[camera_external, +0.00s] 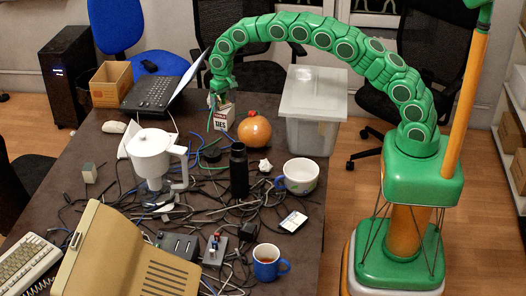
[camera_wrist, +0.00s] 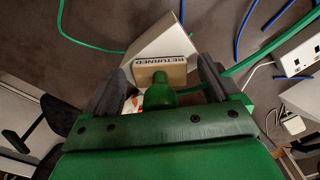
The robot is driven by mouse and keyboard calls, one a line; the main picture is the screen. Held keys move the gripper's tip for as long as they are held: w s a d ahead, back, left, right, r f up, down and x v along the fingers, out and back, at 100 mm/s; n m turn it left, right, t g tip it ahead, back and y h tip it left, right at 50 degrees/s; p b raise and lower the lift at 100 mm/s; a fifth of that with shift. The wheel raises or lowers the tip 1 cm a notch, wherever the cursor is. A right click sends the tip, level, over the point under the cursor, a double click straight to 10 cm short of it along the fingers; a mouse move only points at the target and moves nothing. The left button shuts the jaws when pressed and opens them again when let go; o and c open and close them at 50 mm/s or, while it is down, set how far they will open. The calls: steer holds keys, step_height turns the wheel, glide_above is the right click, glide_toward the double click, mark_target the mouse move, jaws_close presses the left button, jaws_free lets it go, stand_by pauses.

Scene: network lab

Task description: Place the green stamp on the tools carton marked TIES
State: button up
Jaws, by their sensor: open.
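The carton marked TIES (camera_external: 226,118) is a small white box with a red mark, on the far part of the dark table, left of an orange ball. My gripper (camera_external: 219,97) is right above it. In the wrist view, the green stamp has a green knob handle (camera_wrist: 159,92) and a tan block (camera_wrist: 163,75) lettered RETURNED. It is between the two spread fingers of my gripper (camera_wrist: 163,68), with a visible gap on each side. A pale carton surface (camera_wrist: 160,42) shows just beyond the block. Whether the stamp touches it is unclear. In the external view I cannot make out the stamp.
Tangled cables, a white jug (camera_external: 150,155) and a black bottle (camera_external: 239,170) crowd the nearer table.

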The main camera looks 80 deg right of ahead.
step_height(320, 180, up, 12)
steer(key=shift+f, duration=0.15)
steer(key=shift+r, duration=0.3)
steer(key=shift+s+a+r, duration=0.15)
steer(key=shift+s+r, duration=0.1)
steer(key=shift+r, duration=0.05)
steer(key=s+a+r+n, duration=0.1)
steer(key=s+a+r, duration=0.3)
steer(key=s, duration=0.4)
steer(key=s+a+r+n, duration=0.1)
steer(key=s+a+r, duration=0.35)
steer(key=s, duration=0.45)
steer(key=s+a+r+n, duration=0.1)
steer(key=s+a+r, duration=0.2)
steer(key=s+r, duration=0.35)
steer(key=s+a+f+n+g, duration=0.1)
steer(key=s+a+f+n, duration=0.1)
steer(key=s, duration=1.5)
steer(key=s+a+f+n, duration=0.2)
steer(key=s+a+f, duration=0.1)
steer(key=s, duration=1.5)
steer(key=shift+a+g, duration=0.4)
